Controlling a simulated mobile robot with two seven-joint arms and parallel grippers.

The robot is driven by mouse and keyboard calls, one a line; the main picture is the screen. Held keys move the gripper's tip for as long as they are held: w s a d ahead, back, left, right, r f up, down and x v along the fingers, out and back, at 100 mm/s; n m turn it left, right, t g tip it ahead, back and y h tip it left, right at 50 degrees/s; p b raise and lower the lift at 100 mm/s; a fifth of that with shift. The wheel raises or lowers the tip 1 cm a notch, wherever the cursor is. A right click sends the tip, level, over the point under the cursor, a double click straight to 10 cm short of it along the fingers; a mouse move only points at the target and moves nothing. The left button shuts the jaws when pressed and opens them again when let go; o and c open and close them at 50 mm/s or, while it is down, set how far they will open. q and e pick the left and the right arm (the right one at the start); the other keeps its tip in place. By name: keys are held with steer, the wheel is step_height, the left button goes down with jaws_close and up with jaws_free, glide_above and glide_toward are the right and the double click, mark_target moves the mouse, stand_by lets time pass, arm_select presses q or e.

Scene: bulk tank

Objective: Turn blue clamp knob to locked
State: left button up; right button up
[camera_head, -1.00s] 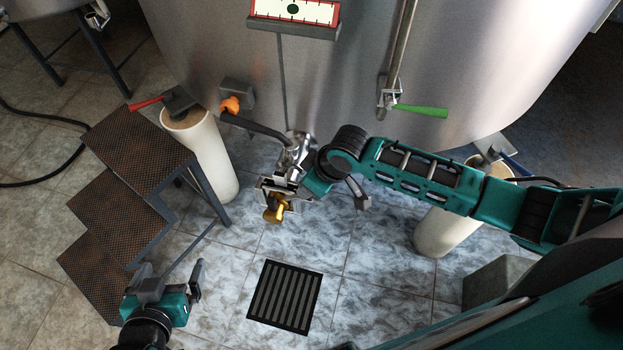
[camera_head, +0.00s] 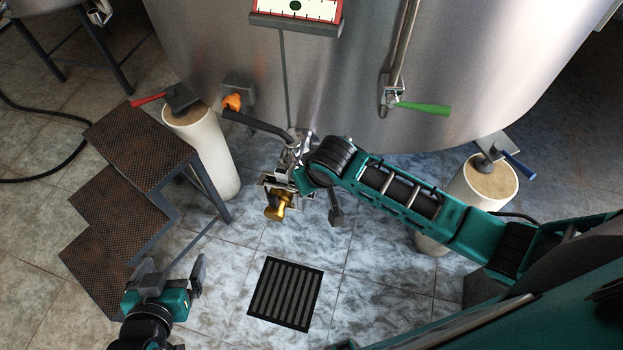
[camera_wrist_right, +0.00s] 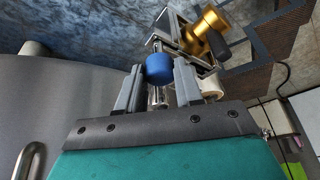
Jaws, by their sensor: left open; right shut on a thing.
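The blue clamp knob (camera_wrist_right: 159,69) shows in the right wrist view between the two grey fingers of my right gripper (camera_wrist_right: 158,80), which is shut on it. Behind it is a metal clamp bracket with a gold fitting (camera_wrist_right: 207,30). In the head view the gold fitting (camera_head: 278,205) hangs under the valve at the tank's lower front. My right gripper (camera_head: 302,181) is at this clamp there, partly covered by its wrist, and the blue knob is hidden. My left gripper (camera_head: 173,273) is open and empty, low at the left, away from the clamp.
The steel tank (camera_head: 350,70) fills the back. A dark valve lever (camera_head: 258,125) reaches over the clamp. Brown steps (camera_head: 140,140) and a white pillar (camera_head: 212,155) stand left; another pillar (camera_head: 490,180) with a blue-handled lever (camera_head: 518,167) stands right. A floor drain (camera_head: 286,293) lies in front.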

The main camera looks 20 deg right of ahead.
steer(key=o, duration=1)
steer(key=shift+o, duration=0.2)
steer(key=a+v, duration=0.1)
steer(key=v, duration=1.2)
steer(key=shift+d, duration=0.5)
steer(key=s+d+f+t, duration=0.2)
steer(key=f+t, duration=0.1)
steer(key=f, duration=0.2)
steer(key=s+d+f+t+y, duration=0.1)
steer(key=s+d+f+t, duration=0.1)
steer(key=f, duration=0.3)
steer(key=shift+s+d+f+n+t, duration=0.15)
steer(key=shift+s+f+n+t, duration=0.2)
steer(key=shift+s+t, duration=0.4)
